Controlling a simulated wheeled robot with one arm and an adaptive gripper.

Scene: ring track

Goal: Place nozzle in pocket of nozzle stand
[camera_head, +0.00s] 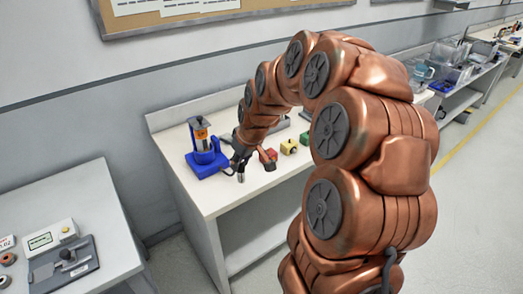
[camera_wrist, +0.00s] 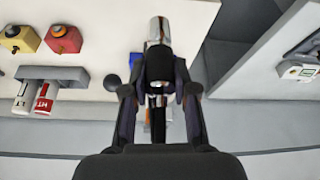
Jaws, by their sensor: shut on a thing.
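My gripper (camera_head: 240,168) is shut on a nozzle, a shiny metal cylinder with a dark upper part (camera_head: 240,177). The nozzle points down above the front left of the white table. In the wrist view its chrome end (camera_wrist: 157,32) sticks out beyond my gripper (camera_wrist: 158,90). A blue stand (camera_head: 207,163) with an orange and silver cylinder (camera_head: 201,134) is just left of my gripper, apart from the nozzle. I take it for the nozzle stand, but cannot make out an empty pocket. My gripper mostly hides it in the wrist view.
Red (camera_head: 268,157), yellow (camera_head: 289,147) and green (camera_head: 306,138) blocks stand right of my gripper. A grey holder (camera_wrist: 55,73) with white and red cylinders shows in the wrist view. The table's front left top (camera_head: 213,194) is clear. A separate bench (camera_head: 98,195) is at left.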

